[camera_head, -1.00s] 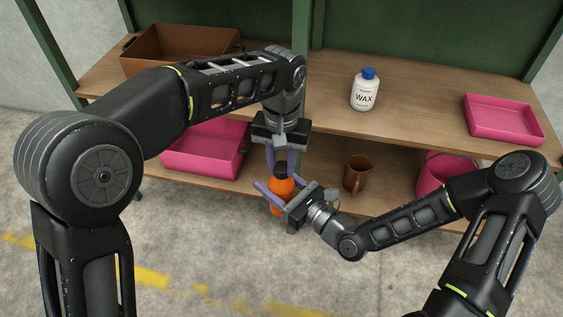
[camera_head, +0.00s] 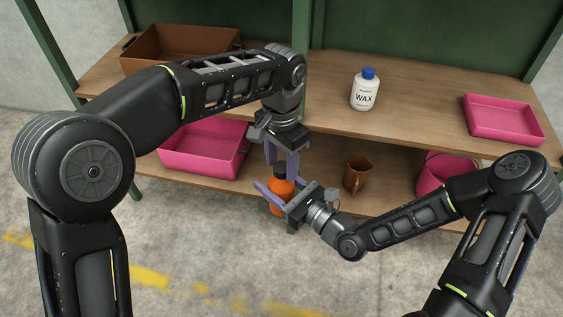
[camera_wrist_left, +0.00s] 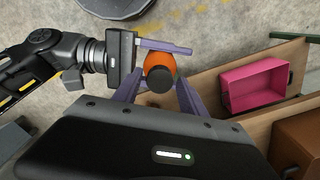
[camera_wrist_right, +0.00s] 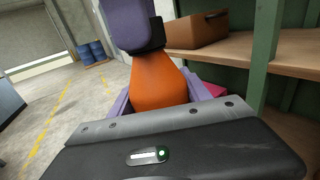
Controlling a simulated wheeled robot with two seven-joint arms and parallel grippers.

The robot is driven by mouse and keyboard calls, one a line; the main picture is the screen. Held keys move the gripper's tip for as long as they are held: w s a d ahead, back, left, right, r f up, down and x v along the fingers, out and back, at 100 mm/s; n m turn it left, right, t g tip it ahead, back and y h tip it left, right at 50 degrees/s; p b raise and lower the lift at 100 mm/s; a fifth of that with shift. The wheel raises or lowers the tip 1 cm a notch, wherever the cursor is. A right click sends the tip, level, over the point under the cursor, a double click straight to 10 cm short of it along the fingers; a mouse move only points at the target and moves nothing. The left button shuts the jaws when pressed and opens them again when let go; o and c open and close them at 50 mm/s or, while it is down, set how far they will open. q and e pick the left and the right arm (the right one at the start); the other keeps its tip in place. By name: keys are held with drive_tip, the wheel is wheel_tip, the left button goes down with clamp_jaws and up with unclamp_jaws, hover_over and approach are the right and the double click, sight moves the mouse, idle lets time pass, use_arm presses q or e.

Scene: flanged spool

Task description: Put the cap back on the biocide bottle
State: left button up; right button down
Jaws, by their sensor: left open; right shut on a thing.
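The orange biocide bottle (camera_head: 281,192) stands upright in my right gripper (camera_head: 277,191), whose purple fingers are shut on its body, in front of the lower shelf. A black cap (camera_wrist_left: 160,79) sits at the bottle's top; I cannot tell how tightly it is seated. It also shows in the right wrist view (camera_wrist_right: 153,40), partly hidden by a purple finger. My left gripper (camera_head: 281,165) points down from above, open, with its fingers on either side of the cap. In the left wrist view the fingers stand apart around the cap.
A white wax bottle with a blue cap (camera_head: 365,90) and a pink tray (camera_head: 503,120) stand on the upper shelf, with a brown crate (camera_head: 180,62) at left. A pink bin (camera_head: 205,158), a brown jug (camera_head: 357,175) and a pink bucket (camera_head: 440,170) are on the lower shelf.

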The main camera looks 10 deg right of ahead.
use_arm(q)
drive_tip(key=shift+r, duration=2.1)
drive_tip(key=shift+o, duration=0.3)
drive_tip(key=shift+s+d+r+n+t+y, duration=0.15)
drive_tip(key=shift+s+d+r+n, duration=0.1)
drive_tip(key=shift+d+r+n, duration=0.2)
drive_tip(key=shift+s+d+r+n+t+y, duration=0.15)
drive_tip(key=shift+s+d+r+n, duration=0.05)
drive_tip(key=shift+d+r+n, duration=0.2)
drive_tip(key=a+r+n, duration=0.1)
drive_tip(key=n, duration=0.1)
drive_tip(key=w+a+n, duration=0.1)
drive_tip(key=n, duration=0.1)
drive_tip(key=shift+w+r, duration=0.1)
drive_tip(key=shift+r, duration=0.3)
drive_tip(key=shift+d+n, duration=0.15)
drive_tip(key=shift+n, duration=0.5)
drive_tip(key=shift+s+f, duration=0.2)
